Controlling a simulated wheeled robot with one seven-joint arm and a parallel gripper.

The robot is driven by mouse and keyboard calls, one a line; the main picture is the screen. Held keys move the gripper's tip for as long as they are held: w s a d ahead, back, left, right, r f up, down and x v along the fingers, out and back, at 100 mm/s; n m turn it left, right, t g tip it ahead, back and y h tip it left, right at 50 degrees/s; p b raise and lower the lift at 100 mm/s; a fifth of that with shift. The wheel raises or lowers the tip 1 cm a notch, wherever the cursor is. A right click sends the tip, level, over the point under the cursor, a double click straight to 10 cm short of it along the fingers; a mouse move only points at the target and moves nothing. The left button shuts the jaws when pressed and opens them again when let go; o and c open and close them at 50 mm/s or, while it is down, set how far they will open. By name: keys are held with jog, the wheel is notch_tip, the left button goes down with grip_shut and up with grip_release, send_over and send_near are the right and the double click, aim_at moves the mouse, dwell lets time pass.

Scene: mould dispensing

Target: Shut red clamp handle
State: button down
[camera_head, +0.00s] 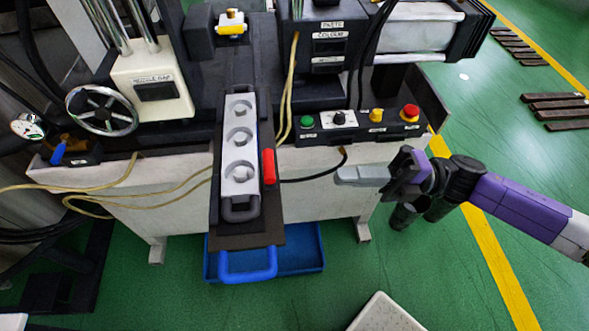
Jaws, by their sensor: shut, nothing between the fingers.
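The red clamp handle (268,167) stands upright along the right side of the mould, near its front end. The mould (239,185) is a light grey block with several round cavities, lying on a dark plate (246,239). My gripper (345,175) is shut and empty, to the right of the red handle and clearly apart from it. Its fingers point left toward the handle. The lower end of the handle and its joint are too small to make out.
A control box (341,135) with green, yellow and red buttons sits behind my gripper. A blue handle (248,277) juts out at the front, over a blue tray (313,262). A handwheel (102,110) is at left. Hoses cross the bench front.

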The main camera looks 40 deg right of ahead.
aim_at(270, 176)
jog(key=p+x, duration=0.2)
jog(key=x, duration=0.8)
